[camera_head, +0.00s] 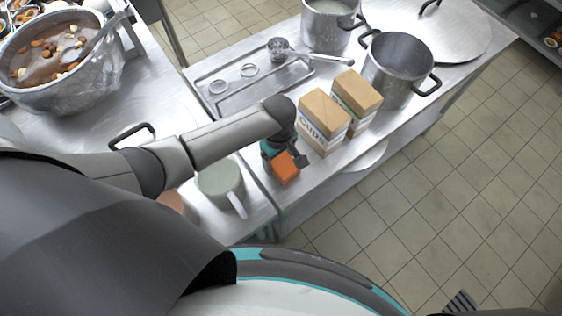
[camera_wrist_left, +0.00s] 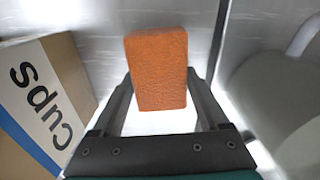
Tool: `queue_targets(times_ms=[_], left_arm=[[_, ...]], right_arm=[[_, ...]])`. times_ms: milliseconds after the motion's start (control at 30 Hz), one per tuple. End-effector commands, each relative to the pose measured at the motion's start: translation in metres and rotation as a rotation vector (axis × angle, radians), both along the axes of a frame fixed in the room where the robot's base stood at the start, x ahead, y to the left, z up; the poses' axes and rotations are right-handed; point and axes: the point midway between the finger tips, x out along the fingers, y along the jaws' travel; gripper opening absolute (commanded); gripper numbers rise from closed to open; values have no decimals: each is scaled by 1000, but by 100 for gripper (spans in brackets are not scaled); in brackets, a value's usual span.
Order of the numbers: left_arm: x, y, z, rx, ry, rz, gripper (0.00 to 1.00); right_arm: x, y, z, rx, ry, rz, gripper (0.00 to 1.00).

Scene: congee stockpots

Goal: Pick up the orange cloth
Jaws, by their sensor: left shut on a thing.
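The orange cloth (camera_head: 286,167) is a small folded block in the head view, just below the wrist of my left arm. In the left wrist view the orange cloth (camera_wrist_left: 158,68) sits between the two dark fingers of my left gripper (camera_wrist_left: 160,100), which is shut on it. I cannot tell whether the cloth touches the table. My right gripper is not clearly in view.
Two cups boxes (camera_head: 324,122) (camera_head: 357,98) stand just right of my left gripper. A green mug (camera_head: 221,184) is to its left. Behind are a steel tray (camera_head: 215,88), a ladle (camera_head: 300,55) and stockpots (camera_head: 398,62). A large bowl of brown food (camera_head: 55,55) is far left.

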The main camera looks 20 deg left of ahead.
Motion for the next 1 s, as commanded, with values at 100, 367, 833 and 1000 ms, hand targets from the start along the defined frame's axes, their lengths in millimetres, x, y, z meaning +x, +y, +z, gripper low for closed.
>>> queue_targets(times_ms=[100,367,833,1000], left_arm=[[0,0,0,0,0,0,42],[0,0,0,0,0,0,20],[0,0,27,-1,-2,0,20],[1,0,69,-2,-3,-1,20]], right_arm=[[0,0,0,0,0,0,50],[0,0,0,0,0,0,50],[0,0,10,0,0,0,50],[0,0,23,0,1,0,50]])
